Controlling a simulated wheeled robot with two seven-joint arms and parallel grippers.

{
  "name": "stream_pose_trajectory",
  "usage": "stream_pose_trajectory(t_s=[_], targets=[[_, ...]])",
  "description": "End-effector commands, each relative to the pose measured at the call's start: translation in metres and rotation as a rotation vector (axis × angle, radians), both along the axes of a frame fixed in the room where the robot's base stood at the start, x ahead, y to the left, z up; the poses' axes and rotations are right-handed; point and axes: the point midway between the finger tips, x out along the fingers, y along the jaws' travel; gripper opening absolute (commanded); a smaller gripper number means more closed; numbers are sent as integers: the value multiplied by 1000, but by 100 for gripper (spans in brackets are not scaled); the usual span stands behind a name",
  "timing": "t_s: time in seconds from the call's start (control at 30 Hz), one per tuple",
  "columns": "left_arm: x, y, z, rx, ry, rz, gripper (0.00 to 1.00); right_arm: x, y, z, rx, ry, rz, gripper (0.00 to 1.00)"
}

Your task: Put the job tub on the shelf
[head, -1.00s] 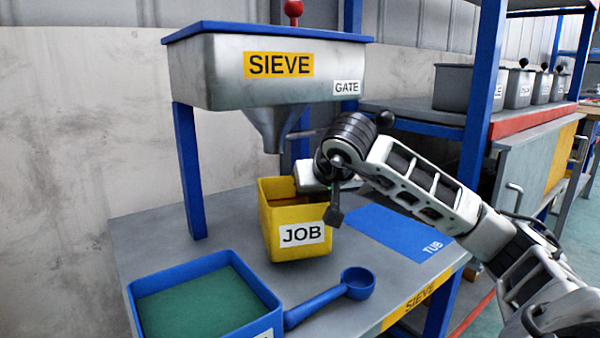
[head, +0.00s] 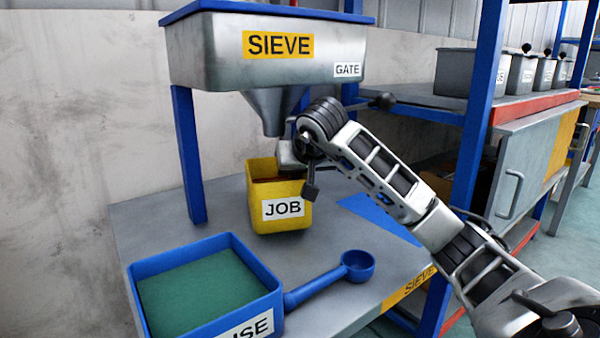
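The yellow job tub (head: 280,208), with a white JOB label, is below the sieve's funnel, over the grey table. Some brown-orange content shows just inside its rim. My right gripper (head: 289,156) is at the tub's back right rim. Its fingers are mostly hidden by my wrist and the tub, but the tub moves with it, so it appears shut on the rim. I cannot tell whether the tub's base touches the table. A grey shelf (head: 420,101) with a red front edge stands at the right behind my arm. My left gripper is not in view.
The steel sieve (head: 225,62) stands on blue legs above the tub. A blue tray (head: 262,270) with green content and a blue scoop (head: 357,265) are in front. A blue mat (head: 375,215) lies right. Several grey bins (head: 470,72) occupy the shelf's right part; its left part looks clear.

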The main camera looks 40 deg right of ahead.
Motion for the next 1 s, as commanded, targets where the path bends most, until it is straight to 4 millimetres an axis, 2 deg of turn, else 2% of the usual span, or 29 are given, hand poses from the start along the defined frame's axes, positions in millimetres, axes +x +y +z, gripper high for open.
stream_pose_trajectory(t_s=[0.33,0.4,0.43,0.77,0.87,1.0], targets=[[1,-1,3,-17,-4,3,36,0,0,-7,2,-3,0,0],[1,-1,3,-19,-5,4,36,0,0,-8,1,1,1,23],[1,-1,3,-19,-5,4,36,0,0,-8,1,1,1,25],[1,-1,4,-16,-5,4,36,0,1,-3,3,-3,2,25],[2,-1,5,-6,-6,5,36,1,1,9,5,-5,1,25],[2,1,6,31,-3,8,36,-18,9,31,-5,-4,1,25]])
